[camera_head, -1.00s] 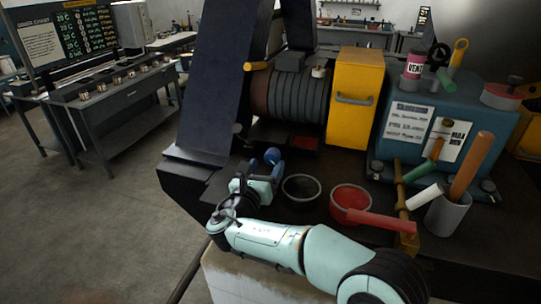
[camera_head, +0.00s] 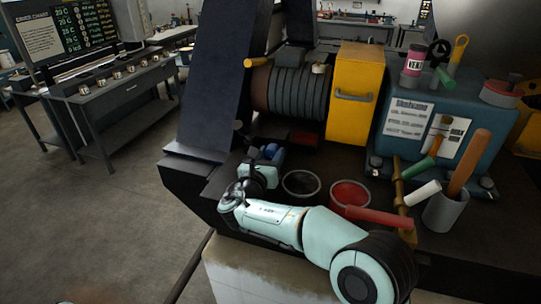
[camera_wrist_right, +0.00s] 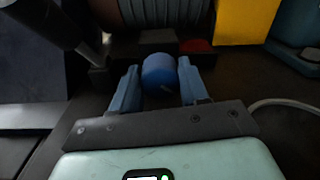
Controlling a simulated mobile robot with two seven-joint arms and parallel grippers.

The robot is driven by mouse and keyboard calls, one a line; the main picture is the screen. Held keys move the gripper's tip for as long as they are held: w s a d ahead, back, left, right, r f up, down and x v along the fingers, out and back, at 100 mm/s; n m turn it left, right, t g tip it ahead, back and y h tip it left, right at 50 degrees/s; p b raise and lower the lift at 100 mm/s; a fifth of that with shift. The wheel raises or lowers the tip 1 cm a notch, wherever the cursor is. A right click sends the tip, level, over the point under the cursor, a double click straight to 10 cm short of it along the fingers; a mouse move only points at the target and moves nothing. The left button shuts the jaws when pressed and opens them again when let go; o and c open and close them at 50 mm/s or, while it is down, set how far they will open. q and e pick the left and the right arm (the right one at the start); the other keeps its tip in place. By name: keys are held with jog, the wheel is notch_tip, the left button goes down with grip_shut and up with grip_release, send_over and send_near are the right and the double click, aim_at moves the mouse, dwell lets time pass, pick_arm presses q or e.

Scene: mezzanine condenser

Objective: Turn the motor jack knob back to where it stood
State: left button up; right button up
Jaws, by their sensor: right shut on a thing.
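The motor jack knob (camera_wrist_right: 158,73) is a round blue knob below the ribbed grey motor (camera_head: 291,92). In the right wrist view it sits between the two blue fingers of my right gripper (camera_wrist_right: 160,82), which is shut on it. In the head view my right gripper (camera_head: 264,155) is at the left part of the dark bench top, and the knob is mostly hidden behind its fingers. My left gripper is in neither view.
Close to the right of my right gripper are a black-rimmed bowl (camera_head: 301,184) and a red dish (camera_head: 350,194) with a red handle. A yellow box (camera_head: 354,95) and a blue tank (camera_head: 436,125) stand behind. A dark slanted beam (camera_head: 225,75) rises on the left.

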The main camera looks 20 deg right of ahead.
jog(key=shift+s+m+b, duration=0.1)
jog(key=shift+m+b, duration=0.45)
jog(key=shift+m, duration=0.65)
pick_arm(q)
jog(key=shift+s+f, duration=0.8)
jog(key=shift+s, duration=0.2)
pick_arm(e)
jog(key=o, duration=1)
jog(key=shift+o, duration=0.2)
jog(key=shift+s+a, duration=0.15)
jog(key=b+v, duration=0.2)
jog(key=v, duration=0.9)
jog(key=shift+s+b, duration=0.2)
jog(key=shift+b, duration=0.2)
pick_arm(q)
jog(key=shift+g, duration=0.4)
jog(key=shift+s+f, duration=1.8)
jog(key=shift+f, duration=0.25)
pick_arm(e)
jog(key=shift+v, duration=0.75)
